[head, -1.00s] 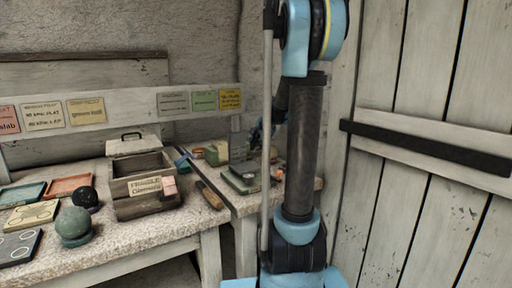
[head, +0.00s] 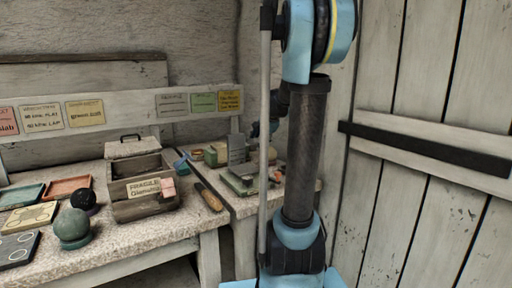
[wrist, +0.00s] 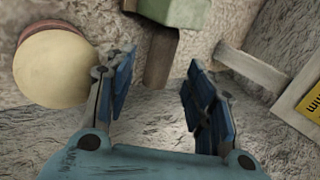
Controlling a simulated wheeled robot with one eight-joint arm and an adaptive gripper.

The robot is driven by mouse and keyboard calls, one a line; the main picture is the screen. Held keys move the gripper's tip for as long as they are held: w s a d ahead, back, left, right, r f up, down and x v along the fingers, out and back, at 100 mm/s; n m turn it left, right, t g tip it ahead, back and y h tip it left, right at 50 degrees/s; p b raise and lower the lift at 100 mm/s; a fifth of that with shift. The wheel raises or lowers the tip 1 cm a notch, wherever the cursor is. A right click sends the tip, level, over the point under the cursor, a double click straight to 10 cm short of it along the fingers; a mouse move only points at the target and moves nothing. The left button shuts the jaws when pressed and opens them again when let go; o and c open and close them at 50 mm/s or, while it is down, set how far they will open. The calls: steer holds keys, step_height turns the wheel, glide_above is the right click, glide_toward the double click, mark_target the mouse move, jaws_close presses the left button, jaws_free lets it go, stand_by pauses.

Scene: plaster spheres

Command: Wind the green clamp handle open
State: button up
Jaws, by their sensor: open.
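A grey-green device with an upright plate (head: 238,150) and a low green base (head: 238,184) stands on the right bench; it may be the clamp, but its handle is too small to make out. My gripper (wrist: 160,64) is open and empty in the wrist view, with its blue fingers spread. A green block (wrist: 178,10) lies beyond the fingertips, with a brown-grey bar (wrist: 160,55) extending from it toward the gap. I cannot tell whether this is the handle. In the head view my gripper is mostly hidden behind my arm.
A round cream-topped object (wrist: 62,68) sits close to the left finger. A pale bar (wrist: 250,68) and yellow sign (wrist: 313,105) are at right. A wooden crate (head: 145,205) and green sphere (head: 72,225) stand on the left bench; a brown-handled tool (head: 209,197) lies near the bench edge.

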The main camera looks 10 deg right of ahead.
steer(key=v, duration=0.7)
steer(key=shift+s, duration=0.1)
